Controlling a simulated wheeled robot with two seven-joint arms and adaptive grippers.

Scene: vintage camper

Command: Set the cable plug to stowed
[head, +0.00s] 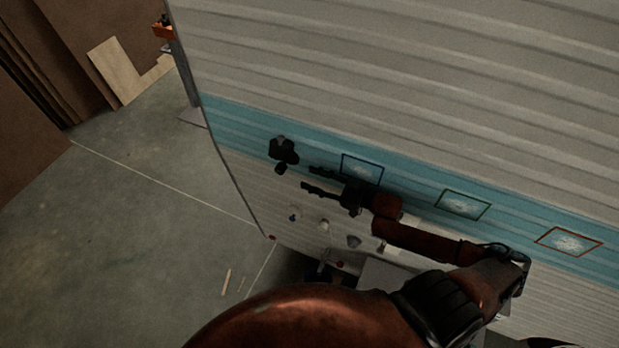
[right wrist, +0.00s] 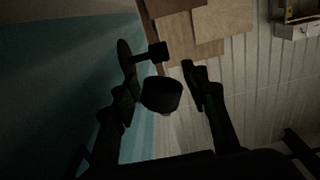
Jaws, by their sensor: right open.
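A black fitting (head: 283,147) sits on the camper's blue stripe, and a small dark cylindrical piece (head: 280,168) shows just below it. In the right wrist view, a black disc-shaped mount (right wrist: 126,62) is on the wall with a short arm, and a black cylinder (right wrist: 162,95) shows nearby. I cannot tell which piece is the cable plug. My right gripper (head: 311,178) is open, just right of the fitting, with its fingers pointing at it. In the right wrist view, the cylinder appears between the open fingers (right wrist: 158,84), not gripped. My left gripper is not in view.
The camper wall (head: 420,70) runs along my right arm. Blue, green (head: 463,204) and red (head: 568,242) outlined panels are on the stripe. Small fittings (head: 325,225) sit lower on the wall. The concrete floor (head: 130,230) at left is mostly clear. Boards lean at back left.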

